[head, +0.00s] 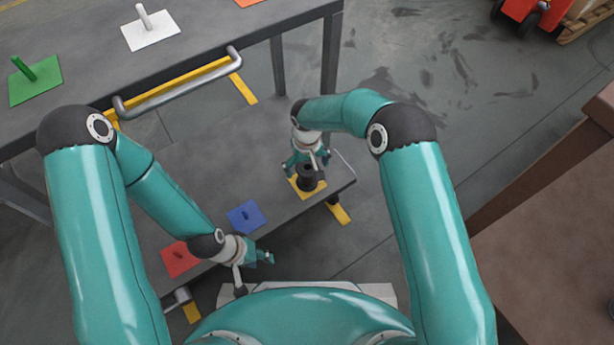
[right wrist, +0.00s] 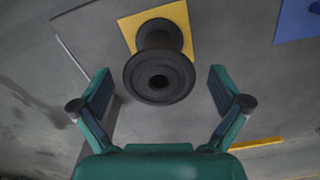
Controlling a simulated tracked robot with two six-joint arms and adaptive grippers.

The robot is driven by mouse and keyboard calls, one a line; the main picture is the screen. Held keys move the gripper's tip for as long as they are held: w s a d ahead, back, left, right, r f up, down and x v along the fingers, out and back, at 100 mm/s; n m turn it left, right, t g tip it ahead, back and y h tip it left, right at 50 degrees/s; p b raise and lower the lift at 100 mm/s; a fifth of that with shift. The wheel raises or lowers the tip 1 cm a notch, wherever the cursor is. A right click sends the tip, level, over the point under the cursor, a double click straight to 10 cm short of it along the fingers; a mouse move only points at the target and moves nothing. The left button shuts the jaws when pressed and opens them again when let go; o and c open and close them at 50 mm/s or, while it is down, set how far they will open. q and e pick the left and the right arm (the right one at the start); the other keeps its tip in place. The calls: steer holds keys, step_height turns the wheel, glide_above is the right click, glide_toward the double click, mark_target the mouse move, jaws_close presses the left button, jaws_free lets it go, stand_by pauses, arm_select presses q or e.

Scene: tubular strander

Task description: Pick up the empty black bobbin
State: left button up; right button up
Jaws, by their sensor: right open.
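The empty black bobbin (head: 309,179) stands on a yellow square plate (head: 294,187) near the right end of the lower shelf. In the right wrist view the bobbin (right wrist: 159,76) shows its top flange with a centre hole, and the yellow plate (right wrist: 183,15) lies beneath it. My right gripper (head: 308,163) is open just above the bobbin. Its fingers (right wrist: 160,88) are apart on either side of the flange, with gaps on both sides. My left gripper (head: 256,273) is by the shelf's front edge, near the blue plate, with nothing visible in it; its finger opening is unclear.
A blue plate (head: 234,218) and a red plate (head: 176,262) with pegs lie on the lower shelf (head: 215,160). The upper table (head: 200,55) carries green (head: 36,90) and white (head: 152,38) peg plates. A brown block (head: 560,240) stands at right.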

steer(key=c, duration=1.2)
steer(key=shift+c, duration=0.2)
